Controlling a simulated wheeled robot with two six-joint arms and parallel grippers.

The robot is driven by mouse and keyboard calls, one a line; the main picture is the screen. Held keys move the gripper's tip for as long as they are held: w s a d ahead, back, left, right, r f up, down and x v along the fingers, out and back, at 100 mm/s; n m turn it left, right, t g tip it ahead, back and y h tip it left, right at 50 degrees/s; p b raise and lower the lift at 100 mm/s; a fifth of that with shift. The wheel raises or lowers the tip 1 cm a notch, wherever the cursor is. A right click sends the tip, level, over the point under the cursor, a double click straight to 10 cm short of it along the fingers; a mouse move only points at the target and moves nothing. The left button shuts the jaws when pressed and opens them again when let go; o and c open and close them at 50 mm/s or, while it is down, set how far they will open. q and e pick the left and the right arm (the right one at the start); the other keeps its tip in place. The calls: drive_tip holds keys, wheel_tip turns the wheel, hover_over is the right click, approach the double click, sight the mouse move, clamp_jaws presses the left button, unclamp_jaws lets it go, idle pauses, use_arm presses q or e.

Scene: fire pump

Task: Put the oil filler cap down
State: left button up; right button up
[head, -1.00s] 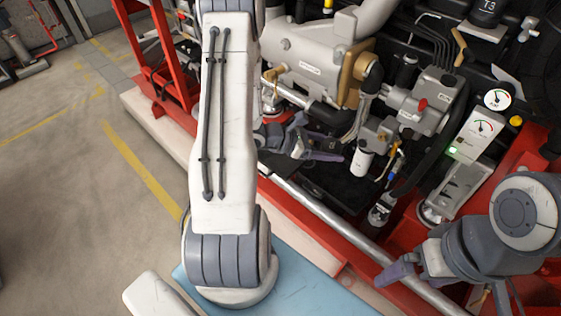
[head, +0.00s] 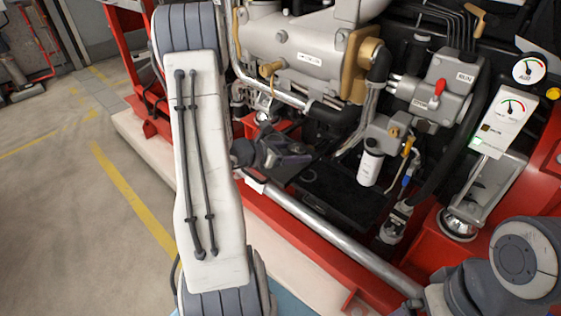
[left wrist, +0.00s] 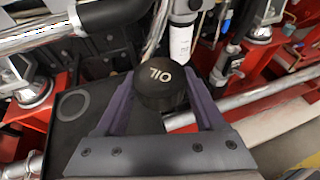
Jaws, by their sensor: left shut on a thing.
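The oil filler cap (left wrist: 160,88) is a round black cap with white "OIL" lettering, seen top up in the left wrist view. My left gripper (left wrist: 157,92) is shut on it, one purple finger on each side. In the head view this gripper (head: 290,160) is over the near edge of the engine bay, and the cap cannot be made out there. A flat black tray (left wrist: 78,135) with a ring mark (left wrist: 74,105) lies below and left of the cap; it also shows in the head view (head: 345,208). My right gripper's fingers cannot be made out at lower right.
A white filter canister (head: 370,165) hangs right of my left gripper. A steel rail (head: 330,235) runs along the front of the red frame. The grey engine housing (head: 300,45) stands behind. A gauge panel (head: 505,118) is at right.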

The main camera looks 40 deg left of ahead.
use_arm(q)
hover_over(281, 167)
wheel_tip(281, 167, down, 4)
drive_tip(key=shift+f+b, duration=0.4)
drive_tip(key=shift+f, duration=1.6)
drive_tip(key=shift+f+b, duration=0.6)
drive_tip(key=o, duration=1.4)
drive_tip(key=shift+c, duration=0.2)
drive_tip(key=shift+r, duration=0.1)
